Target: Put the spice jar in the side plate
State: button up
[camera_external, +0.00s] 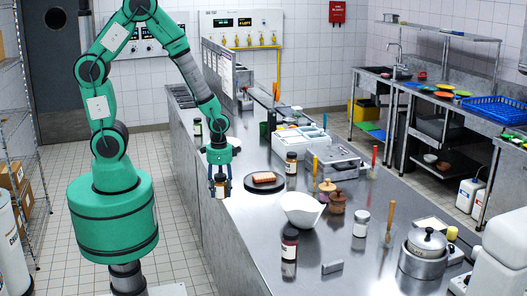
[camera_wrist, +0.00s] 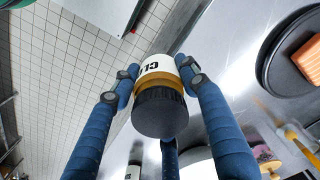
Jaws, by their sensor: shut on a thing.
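The spice jar (camera_wrist: 160,105) has a black lid, a white label with dark lettering and an amber band. My gripper (camera_wrist: 157,72) is shut on it, with blue fingers on both sides and the lid toward the wrist camera. In the external view my gripper (camera_external: 220,187) hangs by the counter's left edge, and the jar (camera_external: 221,192) shows small and partly hidden between the fingers. A dark round plate (camera_external: 250,187) bearing a brown block of food lies just right of the gripper. It also shows at the upper right of the wrist view (camera_wrist: 268,78).
A white bowl (camera_external: 302,208), dark-lidded jars (camera_external: 291,163) and (camera_external: 289,246), and a white jar (camera_external: 361,222) stand on the steel counter (camera_external: 330,245). Wooden pieces (camera_external: 337,202) stand behind the bowl. A container tray (camera_external: 302,140) is farther back. The floor lies left of the counter edge.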

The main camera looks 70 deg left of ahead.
dwell(0.4)
jog(key=w+a+r+n, duration=0.1)
jog(key=w+a+n, duration=0.4)
jog(key=a, duration=0.8)
jog(key=w+a+n, duration=0.3)
jog(key=w+a, duration=0.4)
jog(key=a, duration=0.5)
jog(key=s+a+n, duration=0.1)
jog(key=a+n, duration=0.1)
jog(key=a, duration=0.8)
jog(key=s+a+n, duration=0.2)
jog(key=a, duration=0.8)
jog(key=s+a+n, duration=0.2)
jog(key=a, duration=0.8)
jog(key=shift+s+a+f+n+p, duration=0.1)
jog(key=shift+s+a+n+p, duration=0.1)
jog(key=shift+n+p, duration=0.15)
jog(key=w+a, duration=0.3)
jog(key=w+a+f, duration=0.1)
jog(key=w+a, duration=0.7)
jog(key=shift+w+a+f, duration=0.1)
jog(key=shift+w+f, duration=0.05)
jog(key=shift+f, duration=0.1)
